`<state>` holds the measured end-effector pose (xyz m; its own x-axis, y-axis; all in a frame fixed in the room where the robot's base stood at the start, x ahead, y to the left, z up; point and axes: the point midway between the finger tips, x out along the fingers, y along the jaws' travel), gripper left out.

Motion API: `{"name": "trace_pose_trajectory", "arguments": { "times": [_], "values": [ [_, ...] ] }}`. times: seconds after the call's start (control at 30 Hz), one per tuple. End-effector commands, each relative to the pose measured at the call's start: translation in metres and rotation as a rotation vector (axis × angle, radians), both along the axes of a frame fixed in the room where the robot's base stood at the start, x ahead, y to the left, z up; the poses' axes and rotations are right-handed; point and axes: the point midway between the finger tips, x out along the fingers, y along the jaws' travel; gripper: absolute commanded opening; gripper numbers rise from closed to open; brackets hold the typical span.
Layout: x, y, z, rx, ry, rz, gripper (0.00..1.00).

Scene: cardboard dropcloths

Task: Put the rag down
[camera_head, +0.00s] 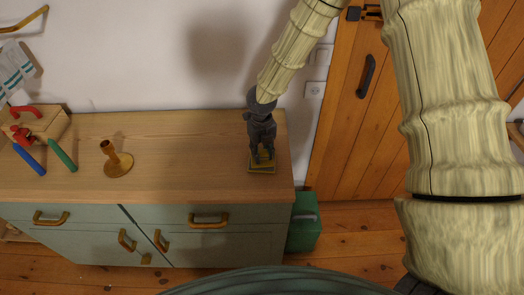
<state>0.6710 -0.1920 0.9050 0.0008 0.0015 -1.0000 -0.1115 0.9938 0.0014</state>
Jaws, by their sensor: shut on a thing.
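My gripper (262,156) points down over the right end of the wooden cabinet top. Its jaws are shut on a small, flat, dark yellow rag (262,169). The rag is at or just above the cabinet top (195,160); from this angle I cannot tell whether it touches the wood. The dark fingers hide part of the rag.
A brass candlestick (117,160) stands left of centre on the cabinet. Farther left are a green stick (62,155), a blue stick (29,159) and a wooden box (52,122) with red parts. Bare wood lies between candlestick and gripper. A green bin (303,222) stands right of the cabinet.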

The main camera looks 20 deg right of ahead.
Motion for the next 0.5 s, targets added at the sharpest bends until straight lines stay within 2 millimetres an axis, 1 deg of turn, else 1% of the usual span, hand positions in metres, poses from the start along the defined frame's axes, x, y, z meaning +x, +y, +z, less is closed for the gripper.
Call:
{"name": "trace_pose_trajectory", "arguments": {
  "times": [0.2, 0.23, 0.3, 0.33, 0.5],
  "values": [
    [-0.0001, 0.0003, -0.0033, 0.001, 0.0, 0.001, 0.06],
    [0.0, 0.0003, -0.0022, 0.0, 0.0, 0.001, 0.34],
    [-0.0001, 0.0003, -0.0021, 0.0, 0.0, 0.001, 0.47],
    [-0.0001, 0.0002, -0.0021, 0.0, 0.0, 0.0, 0.5],
    [-0.0002, 0.0001, -0.002, 0.0, 0.0, 0.0, 0.5]
  ]
}}
